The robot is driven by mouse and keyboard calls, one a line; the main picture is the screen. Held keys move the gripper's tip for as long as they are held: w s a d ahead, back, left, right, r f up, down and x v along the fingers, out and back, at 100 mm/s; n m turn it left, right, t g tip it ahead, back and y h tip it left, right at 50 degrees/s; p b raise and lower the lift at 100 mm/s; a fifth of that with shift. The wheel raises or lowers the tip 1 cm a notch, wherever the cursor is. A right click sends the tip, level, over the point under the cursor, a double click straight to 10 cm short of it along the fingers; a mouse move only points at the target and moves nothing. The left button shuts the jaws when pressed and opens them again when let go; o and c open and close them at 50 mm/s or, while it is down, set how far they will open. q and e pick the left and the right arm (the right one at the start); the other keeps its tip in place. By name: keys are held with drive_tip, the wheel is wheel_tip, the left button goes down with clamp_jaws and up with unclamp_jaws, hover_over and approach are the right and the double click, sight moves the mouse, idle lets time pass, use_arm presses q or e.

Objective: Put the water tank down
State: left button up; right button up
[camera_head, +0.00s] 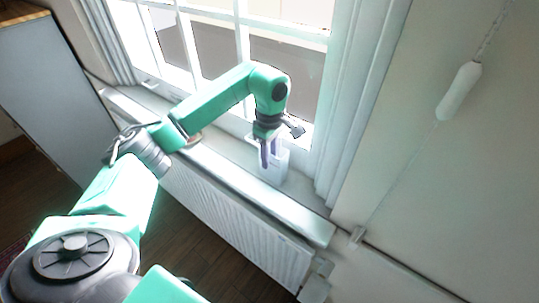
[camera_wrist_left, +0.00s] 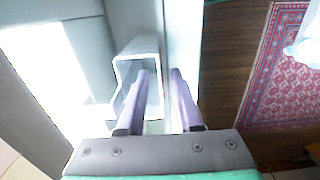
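The water tank (camera_head: 277,171) is a pale, open-topped container standing upright on the window sill (camera_head: 240,170), near the right end of the window. My left gripper (camera_head: 269,156) points down at the tank's top. In the left wrist view the tank's rim (camera_wrist_left: 138,48) shows, with one finger over or inside its opening and the other outside its right wall. The fingers of the left gripper (camera_wrist_left: 160,78) are apart, with the wall between them and visible gaps beside it. The tank's lower part is partly hidden. My right gripper is not in view.
A white radiator (camera_head: 235,225) is below the sill. The window frame and curtain (camera_head: 350,100) stand close behind and right of the tank. A pull cord with a white handle (camera_head: 459,91) hangs at right. A patterned rug (camera_wrist_left: 280,90) lies on the wooden floor.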

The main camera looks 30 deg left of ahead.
use_arm(q)
drive_tip(key=shift+r, duration=0.1)
drive_tip(key=shift+r, duration=0.55)
wheel_tip(320, 180, up, 11)
idle(0.4)
